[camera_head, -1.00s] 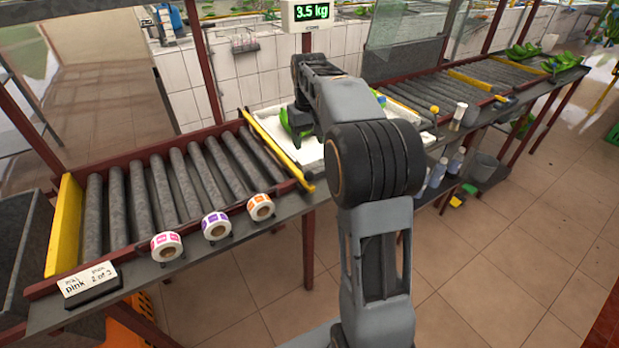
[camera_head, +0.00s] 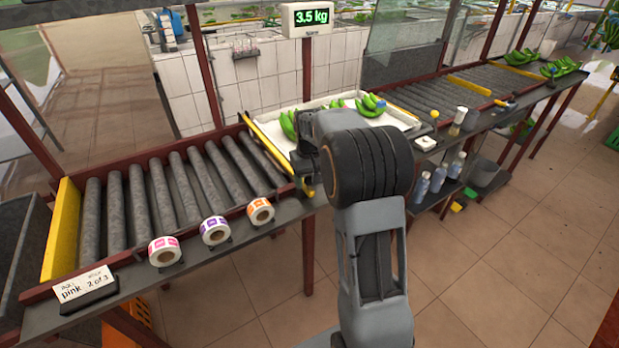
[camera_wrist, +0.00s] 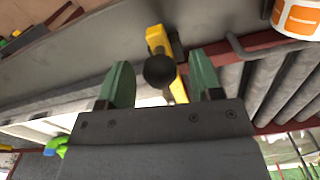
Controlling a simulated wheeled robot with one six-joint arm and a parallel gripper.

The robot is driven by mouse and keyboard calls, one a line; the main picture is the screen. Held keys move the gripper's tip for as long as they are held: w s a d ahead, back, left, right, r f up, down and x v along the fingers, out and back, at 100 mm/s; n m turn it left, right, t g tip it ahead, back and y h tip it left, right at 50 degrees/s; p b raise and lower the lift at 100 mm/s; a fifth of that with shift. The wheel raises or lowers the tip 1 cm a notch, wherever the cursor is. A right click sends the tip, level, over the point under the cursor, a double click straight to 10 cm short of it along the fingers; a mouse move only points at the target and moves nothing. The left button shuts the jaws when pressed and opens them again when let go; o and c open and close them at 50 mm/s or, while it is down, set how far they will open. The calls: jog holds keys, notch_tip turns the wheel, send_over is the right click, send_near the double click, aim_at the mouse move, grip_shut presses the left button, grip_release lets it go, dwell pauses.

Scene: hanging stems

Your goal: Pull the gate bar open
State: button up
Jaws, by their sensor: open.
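The yellow gate bar (camera_head: 268,145) lies across the right end of the left roller conveyor, beside the white tray. In the wrist view the yellow bar (camera_wrist: 157,38) with a round dark knob (camera_wrist: 160,71) shows between my fingers. My gripper (camera_wrist: 161,66) is open, with one green finger on each side of the knob. I cannot tell whether either finger touches it. In the head view my gripper is mostly hidden behind my arm, near the bar's near end.
A white tray (camera_head: 405,117) with green bananas (camera_head: 370,104) stands right of the bar. Label rolls (camera_head: 214,230) sit on the conveyor's front edge; an orange-labelled roll (camera_wrist: 297,16) is near my gripper in the wrist view. A scale display (camera_head: 306,18) stands behind.

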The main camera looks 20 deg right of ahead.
grip_shut()
dwell(0.5)
jog(key=shift+r, duration=0.1)
